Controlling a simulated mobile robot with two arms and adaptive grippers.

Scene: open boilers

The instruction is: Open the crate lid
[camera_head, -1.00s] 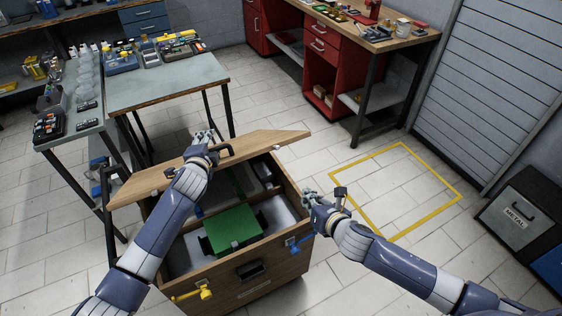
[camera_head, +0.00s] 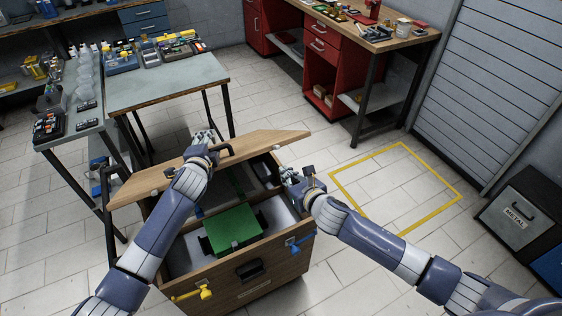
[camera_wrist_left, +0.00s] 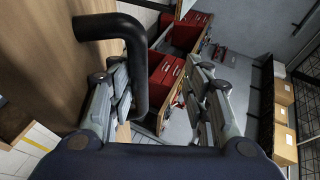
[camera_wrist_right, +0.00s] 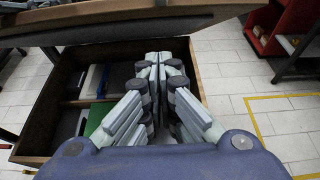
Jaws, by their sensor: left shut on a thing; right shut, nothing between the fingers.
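The wooden crate (camera_head: 285,262) stands open in front of me, its lid (camera_head: 275,143) raised and tilted above the back part. My left gripper (camera_head: 203,138) is at the lid's black handle (camera_head: 228,153). My right gripper (camera_head: 287,174) is at the crate's right side, below the lid's right end. In the right wrist view its fingers (camera_wrist_right: 158,65) are together and empty, over the crate's side wall, close under the lid's edge (camera_wrist_right: 120,15).
A green box (camera_head: 232,226) lies inside the crate. A yellow latch (camera_head: 195,293) and a blue latch (camera_head: 298,243) are on the crate's front. A grey table (camera_head: 165,82) stands behind left. The yellow-outlined floor area (camera_head: 395,190) at the right is clear.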

